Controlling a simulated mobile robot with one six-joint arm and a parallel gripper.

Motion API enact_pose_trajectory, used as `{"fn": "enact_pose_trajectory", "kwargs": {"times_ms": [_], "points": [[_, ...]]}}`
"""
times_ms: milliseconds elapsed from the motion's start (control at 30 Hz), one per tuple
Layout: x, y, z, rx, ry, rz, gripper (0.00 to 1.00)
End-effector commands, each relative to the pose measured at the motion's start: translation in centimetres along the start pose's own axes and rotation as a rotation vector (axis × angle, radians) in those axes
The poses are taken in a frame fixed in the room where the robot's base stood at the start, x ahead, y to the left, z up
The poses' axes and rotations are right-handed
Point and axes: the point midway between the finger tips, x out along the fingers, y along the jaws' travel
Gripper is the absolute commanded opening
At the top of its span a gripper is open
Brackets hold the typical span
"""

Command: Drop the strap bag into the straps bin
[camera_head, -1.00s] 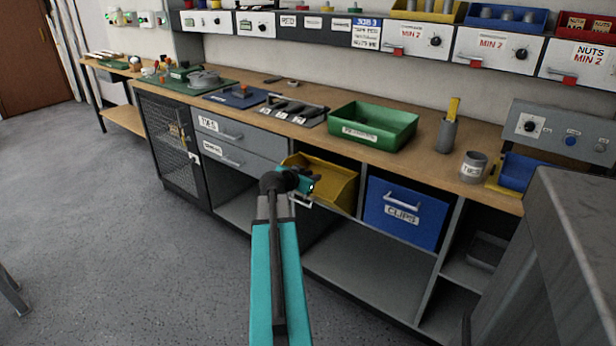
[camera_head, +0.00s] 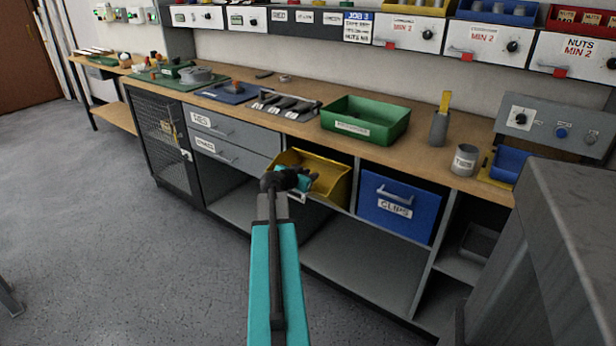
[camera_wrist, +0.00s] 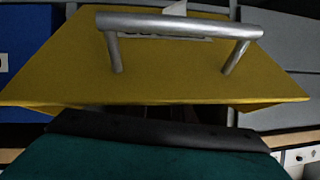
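A yellow bin (camera_head: 331,184) is tipped out of the shelf under the workbench, left of the blue CLIPS bin. Its front and metal handle (camera_wrist: 180,24) fill much of the wrist view; a white label lies partly behind the handle and cannot be read. My gripper (camera_head: 304,179) is at the yellow bin's open top in the head view, near its left side. In the wrist view a dark bar and a teal shape lie across the bottom, close to the bin. I cannot make out the fingertips or a strap bag, or whether anything is held.
The blue CLIPS bin (camera_head: 398,208) is beside the yellow bin. A green tray (camera_head: 365,122), a grey cup (camera_head: 465,160) and a tool holder (camera_head: 439,126) stand on the bench. Grey drawers (camera_head: 232,143) are to the left. A large grey block (camera_head: 560,240) fills the right foreground.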

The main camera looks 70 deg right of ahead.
Motion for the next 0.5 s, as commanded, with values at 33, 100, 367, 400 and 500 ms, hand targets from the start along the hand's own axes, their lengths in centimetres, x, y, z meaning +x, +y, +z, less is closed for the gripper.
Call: {"fn": "enact_pose_trajectory", "kwargs": {"times_ms": [33, 100, 367, 400, 500], "points": [[-0.01, 0.0, -0.04, 0.0, 0.0, 0.0, 0.31], [-0.01, 0.0, -0.03, 0.0, 0.0, 0.0, 0.41], [0.0, 0.04, 0.03, 0.001, -0.001, 0.001, 0.41], [-0.03, 0.03, 0.02, 0.0, -0.001, 0.001, 0.41], [-0.24, 0.03, 0.01, 0.0, 0.0, 0.0, 0.41]]}}
